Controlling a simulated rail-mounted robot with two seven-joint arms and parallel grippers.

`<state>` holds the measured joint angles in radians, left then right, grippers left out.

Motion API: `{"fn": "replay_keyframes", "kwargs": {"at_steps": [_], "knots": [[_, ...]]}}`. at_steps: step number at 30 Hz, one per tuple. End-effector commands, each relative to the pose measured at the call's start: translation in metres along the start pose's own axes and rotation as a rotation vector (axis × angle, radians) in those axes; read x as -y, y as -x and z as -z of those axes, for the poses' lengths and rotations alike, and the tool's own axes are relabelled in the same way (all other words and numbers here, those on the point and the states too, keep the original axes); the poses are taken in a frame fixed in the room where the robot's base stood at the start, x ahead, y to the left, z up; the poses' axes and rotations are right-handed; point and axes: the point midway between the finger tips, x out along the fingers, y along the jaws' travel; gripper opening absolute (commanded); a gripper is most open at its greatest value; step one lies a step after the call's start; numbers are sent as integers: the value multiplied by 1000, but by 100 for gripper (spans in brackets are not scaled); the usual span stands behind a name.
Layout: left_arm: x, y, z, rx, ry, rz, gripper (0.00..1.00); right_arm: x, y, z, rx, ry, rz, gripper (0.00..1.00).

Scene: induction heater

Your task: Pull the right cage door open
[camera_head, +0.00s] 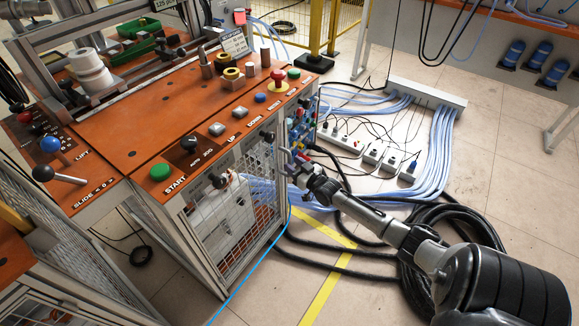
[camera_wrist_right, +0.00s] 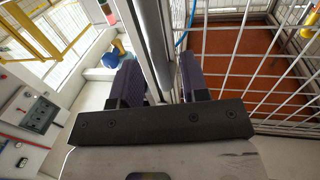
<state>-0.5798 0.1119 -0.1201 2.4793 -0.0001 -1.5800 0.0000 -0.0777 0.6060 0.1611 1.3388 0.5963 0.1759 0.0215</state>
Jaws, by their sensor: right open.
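The mesh cage door (camera_head: 236,228) is a wire panel in a metal frame under the orange control console, at the centre of the head view. My right gripper (camera_head: 291,160) is at the upper right edge of this cage front. In the right wrist view, the two dark ridged fingers of my right gripper (camera_wrist_right: 158,78) are apart, one on each side of a grey metal frame bar (camera_wrist_right: 148,30). I cannot tell whether either finger touches the bar. Wire mesh (camera_wrist_right: 258,70) with an orange surface behind it lies right of the bar. My left gripper is not in view.
The orange console top (camera_head: 165,115) carries buttons, including a green START button (camera_head: 160,173). Right of the cage, black hoses (camera_head: 440,220), pale blue cables (camera_head: 440,150) and power strips (camera_head: 375,155) lie on the floor.

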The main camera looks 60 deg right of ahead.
Motion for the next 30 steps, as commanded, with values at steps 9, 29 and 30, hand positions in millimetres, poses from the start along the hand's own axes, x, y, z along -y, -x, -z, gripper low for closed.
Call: {"fn": "replay_keyframes", "kwargs": {"at_steps": [9,29,30], "knots": [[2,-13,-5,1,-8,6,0,0,-22,-1,1,-1,0,41],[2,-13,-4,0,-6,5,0,0,-24,0,1,-1,0,10],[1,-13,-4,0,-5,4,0,0,-23,0,1,-1,0,6]]}}
